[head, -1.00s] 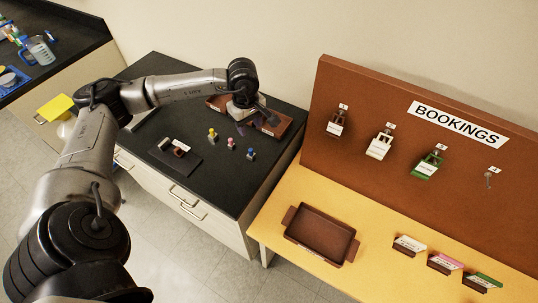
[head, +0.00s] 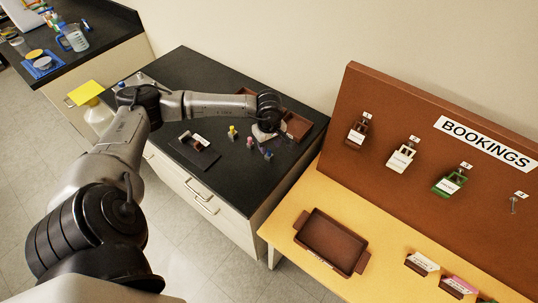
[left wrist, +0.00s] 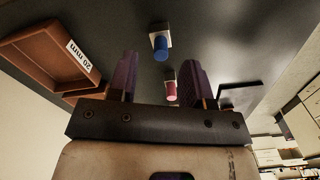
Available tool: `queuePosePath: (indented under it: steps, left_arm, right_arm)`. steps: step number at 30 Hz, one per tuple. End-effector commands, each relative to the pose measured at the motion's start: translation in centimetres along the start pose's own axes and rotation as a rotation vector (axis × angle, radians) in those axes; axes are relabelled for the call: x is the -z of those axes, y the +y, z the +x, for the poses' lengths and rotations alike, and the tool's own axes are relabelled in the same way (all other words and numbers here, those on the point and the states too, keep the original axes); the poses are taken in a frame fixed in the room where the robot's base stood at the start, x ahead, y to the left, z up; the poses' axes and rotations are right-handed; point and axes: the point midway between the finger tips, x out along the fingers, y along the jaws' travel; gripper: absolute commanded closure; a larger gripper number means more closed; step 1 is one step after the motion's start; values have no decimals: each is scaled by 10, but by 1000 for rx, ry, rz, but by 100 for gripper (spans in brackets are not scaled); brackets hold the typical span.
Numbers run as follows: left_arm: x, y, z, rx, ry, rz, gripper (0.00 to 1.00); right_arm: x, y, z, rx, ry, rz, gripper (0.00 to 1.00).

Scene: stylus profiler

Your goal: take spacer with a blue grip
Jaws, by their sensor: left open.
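The spacer with a blue grip (head: 267,154) stands on the black bench top, nearest the front right of a row of three. It also shows in the left wrist view (left wrist: 160,46), its blue grip on a pale block, beyond my fingertips. The spacer with a pink grip (head: 249,142) stands beside it and shows between my fingers in the left wrist view (left wrist: 171,90). A spacer with a yellow grip (head: 232,131) ends the row. My left gripper (head: 270,136) is open and empty, just behind the blue spacer; its purple fingers (left wrist: 161,72) are spread. My right gripper is out of view.
A brown tray (left wrist: 45,52) labelled 20 mm lies at the bench's back, beside my gripper. A dark plate with a fixture (head: 194,147) lies left of the spacers. An empty brown tray (head: 331,241) sits on the yellow table below the bookings board (head: 425,170).

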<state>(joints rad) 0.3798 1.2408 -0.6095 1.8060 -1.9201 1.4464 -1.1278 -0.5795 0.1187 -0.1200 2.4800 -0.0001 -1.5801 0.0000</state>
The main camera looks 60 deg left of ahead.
Motion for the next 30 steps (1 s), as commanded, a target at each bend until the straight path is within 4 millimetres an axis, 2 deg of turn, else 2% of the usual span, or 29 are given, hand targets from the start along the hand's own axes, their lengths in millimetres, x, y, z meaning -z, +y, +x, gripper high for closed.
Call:
queuePosePath:
  steps: [7, 15, 30]
  left_arm:
    - [0, -1, 33, 3, -1, -1, 54]
    - [0, -1, 38, 1, 0, 0, 54]
    - [0, -1, 37, 1, 0, 0, 100]
  right_arm:
    - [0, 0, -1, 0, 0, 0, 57]
    - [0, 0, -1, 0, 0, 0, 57]
    - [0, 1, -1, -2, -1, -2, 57]
